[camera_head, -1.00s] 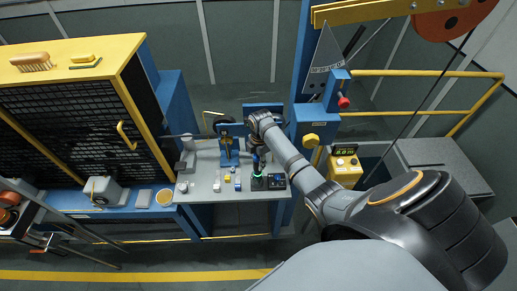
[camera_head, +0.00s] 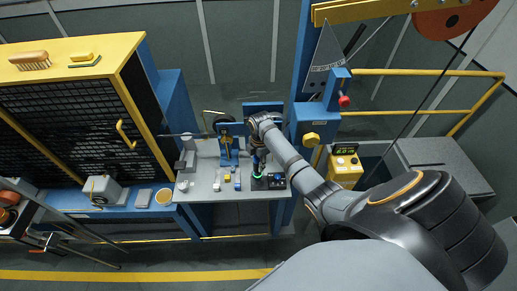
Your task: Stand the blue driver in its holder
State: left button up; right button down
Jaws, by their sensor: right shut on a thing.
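My right gripper (camera_head: 257,174) points down at the right front of the grey console shelf (camera_head: 205,180). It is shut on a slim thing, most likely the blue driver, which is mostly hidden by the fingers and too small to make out. Just right of the fingertips lies a low dark block (camera_head: 268,184) with blue parts on it. It may be the holder; I cannot tell whether the held thing touches it. A green glow shows at the fingertips. My left gripper is not in view.
Small yellow pieces (camera_head: 227,178) and a small blue piece (camera_head: 237,181) lie left of the gripper. A blue upright fixture (camera_head: 228,148) stands behind them.

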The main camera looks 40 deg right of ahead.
jog(key=c, duration=0.9)
grip_release()
jog(key=shift+r, duration=0.1)
jog(key=r, duration=1.2)
jog(key=shift+d, duration=0.2)
jog(key=shift+s, duration=0.1)
